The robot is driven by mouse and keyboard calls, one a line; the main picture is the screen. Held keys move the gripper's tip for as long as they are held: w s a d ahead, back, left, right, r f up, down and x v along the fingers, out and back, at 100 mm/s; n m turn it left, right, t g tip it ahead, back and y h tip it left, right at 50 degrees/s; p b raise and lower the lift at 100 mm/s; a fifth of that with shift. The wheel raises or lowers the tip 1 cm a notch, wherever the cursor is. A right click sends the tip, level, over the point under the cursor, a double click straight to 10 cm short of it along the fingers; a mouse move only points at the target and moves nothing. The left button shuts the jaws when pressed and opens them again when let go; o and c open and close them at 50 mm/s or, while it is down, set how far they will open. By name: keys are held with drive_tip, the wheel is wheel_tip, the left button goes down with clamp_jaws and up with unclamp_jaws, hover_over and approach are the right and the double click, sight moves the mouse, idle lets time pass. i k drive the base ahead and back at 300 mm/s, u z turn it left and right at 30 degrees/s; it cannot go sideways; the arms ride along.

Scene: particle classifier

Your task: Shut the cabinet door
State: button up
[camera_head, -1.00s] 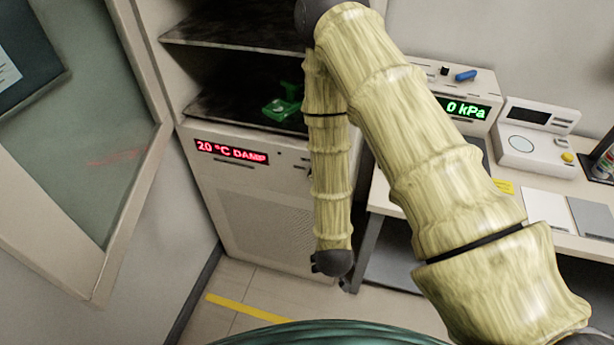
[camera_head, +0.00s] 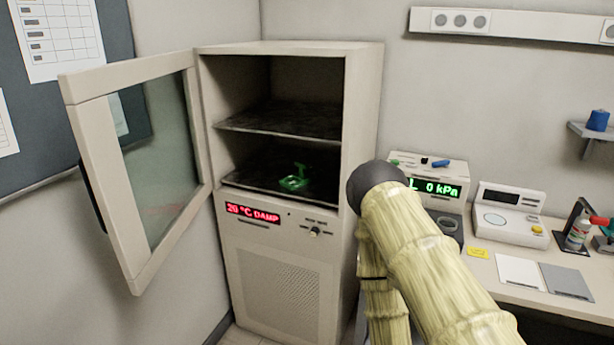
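The cabinet (camera_head: 362,110) is a tall beige unit with dark shelves and a red display reading "20 °C DAMP". Its glass-paned door (camera_head: 108,170) stands wide open, swung out to the left from the cabinet's left edge. A dark handle (camera_head: 91,190) is on the door's outer edge. A small green object (camera_head: 294,182) sits on the lower shelf inside. My arm, in a yellowish ribbed cover, shows at the lower right in front of the bench. My gripper is not in view.
A noticeboard (camera_head: 60,75) hangs behind the door. The space before the cabinet's opening looks clear.

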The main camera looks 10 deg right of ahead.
sight(101, 164)
drive_tip(key=z, duration=0.75)
drive_tip(key=i, duration=1.65)
drive_tip(key=z, duration=0.7)
drive_tip(key=k, duration=1.55)
drive_tip(key=u, duration=2.1)
